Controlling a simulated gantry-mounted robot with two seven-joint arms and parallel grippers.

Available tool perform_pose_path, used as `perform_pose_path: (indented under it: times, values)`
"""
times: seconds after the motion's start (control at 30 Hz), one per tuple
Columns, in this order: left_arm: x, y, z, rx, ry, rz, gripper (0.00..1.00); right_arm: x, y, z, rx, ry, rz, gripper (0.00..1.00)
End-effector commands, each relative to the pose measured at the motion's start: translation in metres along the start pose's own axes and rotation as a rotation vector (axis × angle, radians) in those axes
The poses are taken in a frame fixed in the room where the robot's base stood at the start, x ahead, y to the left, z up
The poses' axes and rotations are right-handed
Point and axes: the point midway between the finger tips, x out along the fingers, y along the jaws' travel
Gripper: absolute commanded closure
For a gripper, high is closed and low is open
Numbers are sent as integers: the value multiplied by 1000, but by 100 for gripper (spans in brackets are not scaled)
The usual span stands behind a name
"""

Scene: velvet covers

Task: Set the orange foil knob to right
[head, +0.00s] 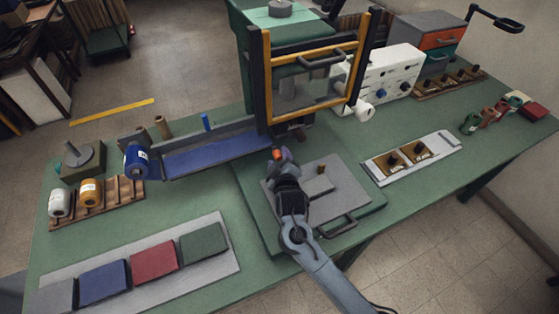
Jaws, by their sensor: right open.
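My right gripper (280,157) is over the front of the press, above its grey plate. It is open. A small orange piece (277,154) shows at its fingertips; I cannot tell whether it is a knob or touches the fingers. Two black knobs sit on brown plates, a left one (393,158) and a right one (417,147), on a pale panel (446,142) right of the press. Their labels are too small to read. The white box (392,66) behind has small dark and blue knobs. My left gripper is not in view.
The press frame (265,75) with orange bars rises behind my gripper. A blue-lined tray (215,155) lies left. White and orange rolls (90,191) stand on a wooden rack. Coloured covers (153,258) lie front left.

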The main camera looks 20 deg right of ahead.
Motion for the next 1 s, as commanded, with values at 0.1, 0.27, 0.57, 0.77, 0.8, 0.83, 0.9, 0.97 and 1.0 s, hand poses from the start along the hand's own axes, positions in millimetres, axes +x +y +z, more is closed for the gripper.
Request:
perform_pose_path:
  times: [0.1, 0.27, 0.57, 0.77, 0.8, 0.83, 0.9, 0.97, 1.0]
  values:
    - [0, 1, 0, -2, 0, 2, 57, 1, 0, 0, 0, 0, 0, 45]
    - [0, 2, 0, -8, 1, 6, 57, 1, 0, 0, 0, 0, 0, 47]
    - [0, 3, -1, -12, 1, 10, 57, 0, 0, 0, -1, 0, -1, 93]
    - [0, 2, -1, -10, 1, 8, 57, 0, 0, 0, -1, 0, -1, 100]
    - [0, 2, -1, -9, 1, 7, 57, 0, 0, 0, -1, -1, -1, 100]
    - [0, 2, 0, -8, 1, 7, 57, 0, 0, 0, -1, -1, -1, 100]
    - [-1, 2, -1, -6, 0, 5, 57, 1, 1, 1, -1, -1, -1, 100]
    - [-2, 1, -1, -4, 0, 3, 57, 2, 4, 3, -2, -1, 0, 100]
    - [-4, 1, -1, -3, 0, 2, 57, 2, 7, 5, -4, -2, 0, 100]
